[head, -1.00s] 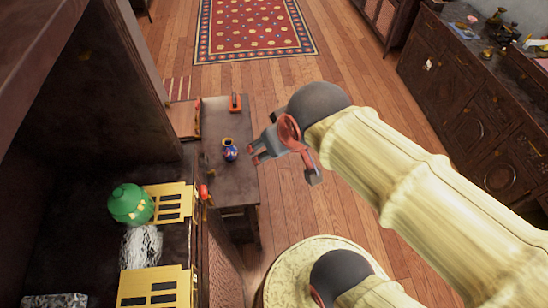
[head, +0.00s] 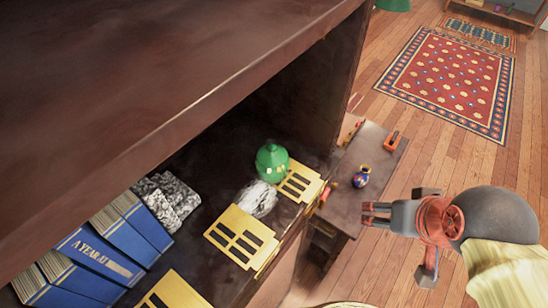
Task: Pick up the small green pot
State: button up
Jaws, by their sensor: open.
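The small green pot (head: 272,161) is round, with a narrower top and some yellow marks on its side. It stands upright on the dark shelf (head: 205,190), beside a yellow slotted piece and a grey stone. My gripper (head: 366,214) is open and empty. In the picture it is to the right of the pot and lower, over the small dark table, its fingers pointing left toward the shelf. It is clear of the pot. The back of the pot is hidden.
Yellow slotted pieces (head: 241,237), a grey-white stone (head: 258,199) and blue books (head: 95,255) share the shelf. A dark panel (head: 180,60) overhangs it. A blue vase (head: 361,177) and an orange-red object (head: 391,141) are on the small table. Open floor lies right.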

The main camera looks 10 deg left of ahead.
aim_at(272, 160)
jog(key=k+u, duration=0.1)
jog(key=u, duration=0.25)
jog(key=k+u, duration=0.1)
jog(key=u, duration=0.25)
jog(key=k+u, duration=0.1)
jog(key=u, duration=0.25)
jog(key=k+j+z, duration=0.15)
jog(key=z, duration=0.2)
jog(key=k+j+z, duration=0.1)
jog(key=z, duration=0.25)
jog(key=k, duration=0.05)
